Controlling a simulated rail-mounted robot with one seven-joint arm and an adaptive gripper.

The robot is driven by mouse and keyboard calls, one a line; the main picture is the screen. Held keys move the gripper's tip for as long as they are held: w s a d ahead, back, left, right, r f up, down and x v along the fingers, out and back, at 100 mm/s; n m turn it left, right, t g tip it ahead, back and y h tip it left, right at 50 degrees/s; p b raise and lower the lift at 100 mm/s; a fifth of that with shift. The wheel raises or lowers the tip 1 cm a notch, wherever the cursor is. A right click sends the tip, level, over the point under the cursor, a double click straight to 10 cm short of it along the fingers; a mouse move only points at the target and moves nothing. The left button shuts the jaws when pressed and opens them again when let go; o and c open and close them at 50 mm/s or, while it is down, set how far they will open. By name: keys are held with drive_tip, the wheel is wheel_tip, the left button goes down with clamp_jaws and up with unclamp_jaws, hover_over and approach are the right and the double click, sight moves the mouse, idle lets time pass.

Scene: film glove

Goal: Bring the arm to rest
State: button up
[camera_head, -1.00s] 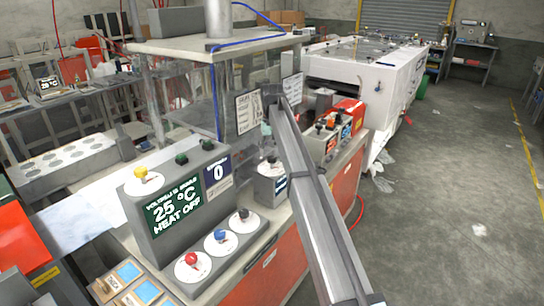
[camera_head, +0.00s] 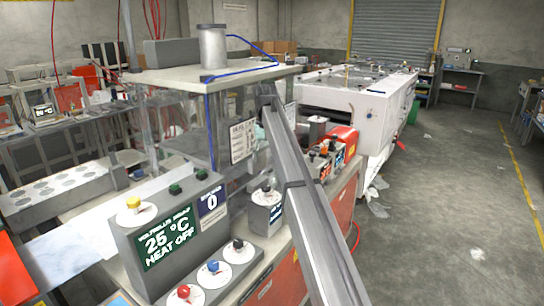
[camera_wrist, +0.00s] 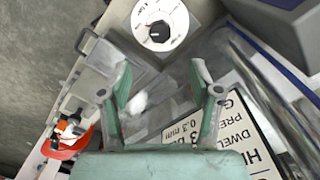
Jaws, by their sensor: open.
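My gripper (camera_wrist: 160,92) is open, with its two teal and grey fingers spread apart in the wrist view. Nothing shows held between them. Below the fingers are clear panels and a white printed sign (camera_wrist: 225,125); a white dial with a black knob (camera_wrist: 159,31) lies beyond the fingertips. In the head view, a long grey bar, likely my arm, runs from the bottom edge up toward the clear-walled machine. The gripper is mostly hidden there behind the bar's far end.
A control box reading 25 °C, HEAT OFF (camera_head: 167,238) stands in front of the clear enclosure. A red-and-grey unit (camera_head: 340,143) and a large white machine (camera_head: 350,105) stand behind on the right. The floor (camera_head: 450,200) at right is mostly open.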

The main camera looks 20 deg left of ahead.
drive_tip(key=s+d+f+m, duration=0.1)
drive_tip(key=s+d+f, duration=0.1)
drive_tip(key=d+f, duration=1)
drive_tip(key=s+d+f+m, duration=0.1)
drive_tip(key=s+d+f, duration=0.2)
drive_tip(key=d+f, duration=0.9)
drive_tip(key=s+d+f+m, duration=0.2)
drive_tip(key=s+d+f, duration=1.1)
drive_tip(key=d+f, duration=0.4)
drive_tip(key=s+d+f+m, duration=0.1)
drive_tip(key=s+d+f, duration=0.4)
drive_tip(key=s, duration=0.4)
drive_tip(key=s+d+f+m, duration=0.1)
drive_tip(key=s+d+f, duration=0.2)
drive_tip(key=s+d, duration=0.4)
drive_tip(key=s+f+g, duration=0.2)
drive_tip(key=s+f, duration=0.4)
drive_tip(key=s, duration=0.3)
drive_tip(key=s+f+g, duration=0.2)
drive_tip(key=s+f, duration=0.4)
drive_tip(key=s, duration=0.4)
drive_tip(key=s+a+f+g, duration=0.1)
drive_tip(key=s+f+g, duration=0.1)
drive_tip(key=s+f, duration=0.3)
drive_tip(key=s, duration=0.4)
drive_tip(key=shift+s+f+g, duration=0.4)
drive_tip(key=shift+a, duration=0.1)
